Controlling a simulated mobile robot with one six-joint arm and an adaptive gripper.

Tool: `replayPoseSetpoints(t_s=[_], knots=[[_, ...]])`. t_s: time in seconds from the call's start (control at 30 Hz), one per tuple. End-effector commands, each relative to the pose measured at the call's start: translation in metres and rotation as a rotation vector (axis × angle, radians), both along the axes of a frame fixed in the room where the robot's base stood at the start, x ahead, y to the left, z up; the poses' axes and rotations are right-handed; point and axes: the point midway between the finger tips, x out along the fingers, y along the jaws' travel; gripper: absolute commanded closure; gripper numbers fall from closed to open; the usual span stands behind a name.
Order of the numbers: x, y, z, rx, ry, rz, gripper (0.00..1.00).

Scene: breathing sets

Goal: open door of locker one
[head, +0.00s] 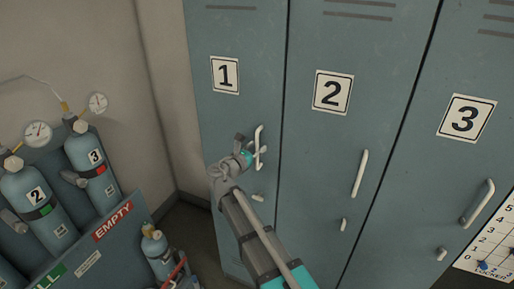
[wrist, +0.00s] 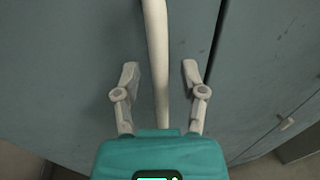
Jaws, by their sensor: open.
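Locker one's door (head: 235,50) is a grey-blue panel at the left of the locker row, marked with a "1" plate (head: 225,75). It looks closed. Its pale vertical bar handle (head: 259,148) is near the door's right edge. My gripper (head: 252,150) is at this handle. In the wrist view my gripper (wrist: 158,80) is open, with one finger on each side of the handle (wrist: 157,50). Gaps show between the handle and both fingers. A small latch (head: 257,197) sits below the handle in the head view, close to my arm.
Locker two (head: 340,50) and locker three (head: 470,60) stand to the right with their doors closed. A blue rack (head: 85,245) with gas cylinders (head: 90,155) and gauges is at the left. A small cylinder (head: 156,250) stands low, near locker one's base. A chart (head: 495,245) is at the lower right.

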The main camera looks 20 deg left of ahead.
Motion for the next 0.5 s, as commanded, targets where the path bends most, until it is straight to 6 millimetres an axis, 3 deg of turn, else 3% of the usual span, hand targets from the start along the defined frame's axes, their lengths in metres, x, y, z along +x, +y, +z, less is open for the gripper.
replayPoseSetpoints(t_s=[0.37,0.4,0.5], knots=[[0.0039,-0.0011,0.0000,0.000,0.000,0.000,0.46],[0.0039,-0.0011,0.0000,0.000,0.000,0.000,0.48],[0.0039,-0.0012,0.0000,0.000,0.000,0.000,0.67]])
